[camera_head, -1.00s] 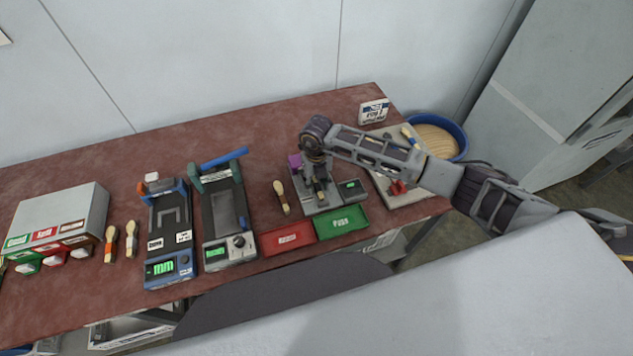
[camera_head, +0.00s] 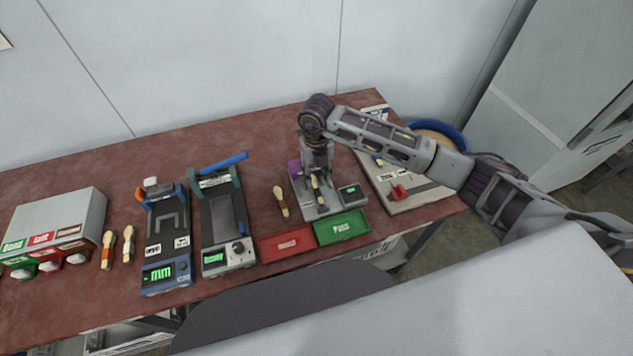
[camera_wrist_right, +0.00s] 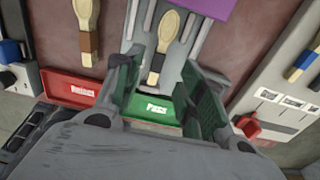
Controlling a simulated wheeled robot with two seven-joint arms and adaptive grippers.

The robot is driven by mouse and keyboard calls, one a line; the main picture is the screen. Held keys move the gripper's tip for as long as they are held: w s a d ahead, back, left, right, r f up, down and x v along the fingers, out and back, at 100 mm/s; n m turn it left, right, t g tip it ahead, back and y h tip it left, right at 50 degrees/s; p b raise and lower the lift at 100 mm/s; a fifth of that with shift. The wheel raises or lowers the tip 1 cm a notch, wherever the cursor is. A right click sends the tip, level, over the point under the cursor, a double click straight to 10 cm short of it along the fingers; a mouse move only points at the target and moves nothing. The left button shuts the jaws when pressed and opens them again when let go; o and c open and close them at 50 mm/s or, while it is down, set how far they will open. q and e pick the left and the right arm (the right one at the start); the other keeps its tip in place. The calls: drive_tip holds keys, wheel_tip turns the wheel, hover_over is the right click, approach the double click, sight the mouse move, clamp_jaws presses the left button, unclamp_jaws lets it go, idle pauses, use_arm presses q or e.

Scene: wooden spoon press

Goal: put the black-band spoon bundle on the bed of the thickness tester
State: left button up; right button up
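The black-band spoon bundle (camera_head: 316,186) lies on the bed of a grey device (camera_head: 328,208) with a purple block and a small green display. Which device is the thickness tester cannot be read from labels; this one is under my right gripper. My right gripper (camera_head: 318,164) points down just above the bundle. In the right wrist view, the gripper (camera_wrist_right: 160,68) is open, with the pale bundle and its black band (camera_wrist_right: 156,72) seen between the spread fingers, touching neither. My left gripper is not in view.
A brown-band bundle (camera_head: 281,201) lies left of the device. A red tray (camera_head: 287,244) and green tray (camera_head: 341,227) stand in front. Two other instruments (camera_head: 166,271) (camera_head: 228,258) and a sorting box (camera_head: 60,215) are at left. A grey board (camera_head: 400,190) is at right.

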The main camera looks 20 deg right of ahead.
drive_tip(key=shift+r+b, duration=0.35)
drive_tip(key=shift+r, duration=2.05)
